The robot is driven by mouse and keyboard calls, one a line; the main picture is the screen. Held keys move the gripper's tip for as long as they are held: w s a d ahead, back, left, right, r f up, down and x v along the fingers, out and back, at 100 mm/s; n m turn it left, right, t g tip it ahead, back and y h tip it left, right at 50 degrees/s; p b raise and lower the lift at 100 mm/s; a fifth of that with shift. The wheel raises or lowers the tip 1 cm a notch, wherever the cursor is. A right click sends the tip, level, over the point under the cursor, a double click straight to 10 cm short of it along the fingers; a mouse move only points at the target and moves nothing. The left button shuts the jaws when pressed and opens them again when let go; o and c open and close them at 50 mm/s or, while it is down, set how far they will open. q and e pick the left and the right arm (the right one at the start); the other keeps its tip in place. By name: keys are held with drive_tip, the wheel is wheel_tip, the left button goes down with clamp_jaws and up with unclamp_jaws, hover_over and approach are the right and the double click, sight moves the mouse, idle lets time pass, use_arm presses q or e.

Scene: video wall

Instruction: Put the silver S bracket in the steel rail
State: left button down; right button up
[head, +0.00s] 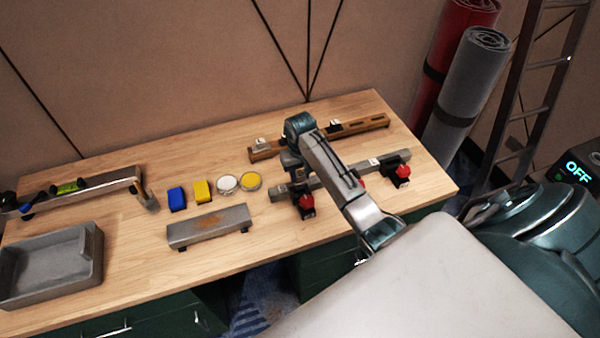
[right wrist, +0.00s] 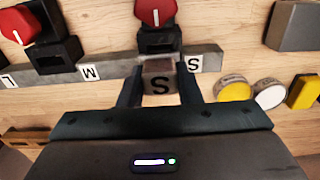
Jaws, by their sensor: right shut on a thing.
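The steel rail (head: 335,177) is a grey bar lying across the right part of the table. It also shows in the right wrist view (right wrist: 115,74), with L, M and S labels. The bracket is at the rail's edge, beside the rail's S label and in front of a red-knobbed clamp (right wrist: 156,42). I cannot tell whether it is seated. In the head view my right gripper (head: 291,174) hides the bracket. My left gripper is out of view.
A wooden rail (head: 365,124) lies behind, with pale brackets on it. Another red-knobbed clamp (head: 399,175) stands toward the steel rail's right end. Discs (head: 250,181), a blue block (head: 176,198), a yellow block (head: 202,191), a rusty grey bar (head: 208,228) and a grey tray (head: 93,260) lie left.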

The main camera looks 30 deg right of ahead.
sight(300, 182)
drive_tip(key=shift+f, duration=0.15)
drive_tip(key=shift+f, duration=0.65)
drive_tip(key=shift+f, duration=0.4)
idle(0.5)
drive_tip(key=shift+f, duration=0.3)
drive_tip(key=shift+f, duration=0.4)
drive_tip(key=shift+f+b, duration=0.3)
drive_tip(key=shift+f, duration=0.05)
idle(0.3)
drive_tip(key=o, duration=1.2)
